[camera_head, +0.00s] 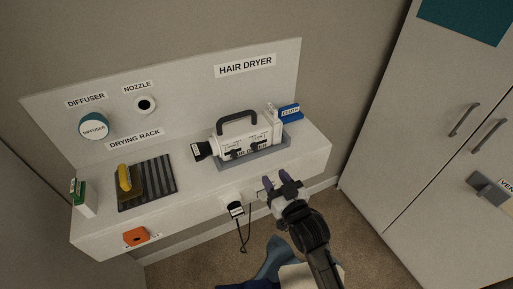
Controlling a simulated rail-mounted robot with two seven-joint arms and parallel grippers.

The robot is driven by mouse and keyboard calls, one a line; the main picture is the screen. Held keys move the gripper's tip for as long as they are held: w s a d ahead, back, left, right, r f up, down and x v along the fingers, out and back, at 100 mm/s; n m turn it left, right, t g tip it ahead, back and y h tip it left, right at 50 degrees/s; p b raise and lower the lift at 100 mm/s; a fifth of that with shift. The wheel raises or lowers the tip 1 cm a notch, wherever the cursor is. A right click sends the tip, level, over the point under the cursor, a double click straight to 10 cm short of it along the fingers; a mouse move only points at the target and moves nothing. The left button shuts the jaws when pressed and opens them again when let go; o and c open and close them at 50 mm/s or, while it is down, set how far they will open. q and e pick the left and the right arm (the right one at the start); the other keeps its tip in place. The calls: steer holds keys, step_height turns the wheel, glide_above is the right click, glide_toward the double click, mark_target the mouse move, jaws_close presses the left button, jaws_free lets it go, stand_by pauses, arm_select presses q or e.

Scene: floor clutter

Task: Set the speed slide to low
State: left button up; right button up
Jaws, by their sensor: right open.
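The hair dryer (248,139) is a white boxy body with a dark top handle and a dark nozzle end at its left. It lies in a grey cradle (222,164) on the white shelf. Small dark controls (261,146) show on its front face; their labels are too small to read, so I cannot tell which is the speed slide or its setting. My right gripper (276,182) is open and empty, in front of the shelf edge, below and right of the dryer, apart from it. My left gripper is not in view.
A blue cloth box (290,111) stands right of the dryer. The drying rack (158,175) with a yellow item (124,178) and a green-white box (84,197) are at left. A plug with a cord (235,209) hangs at the shelf front. A cabinet (420,130) stands right.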

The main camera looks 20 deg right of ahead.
mark_target(256, 147)
steer(key=w, duration=0.4)
steer(key=w+b, duration=0.1)
steer(key=w, duration=0.7)
steer(key=shift+a, duration=0.25)
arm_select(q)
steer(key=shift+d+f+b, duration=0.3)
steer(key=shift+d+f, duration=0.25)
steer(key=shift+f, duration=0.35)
arm_select(e)
steer(key=shift+w, duration=0.55)
steer(key=shift+c, duration=0.3)
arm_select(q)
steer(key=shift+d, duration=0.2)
arm_select(e)
jaws_close()
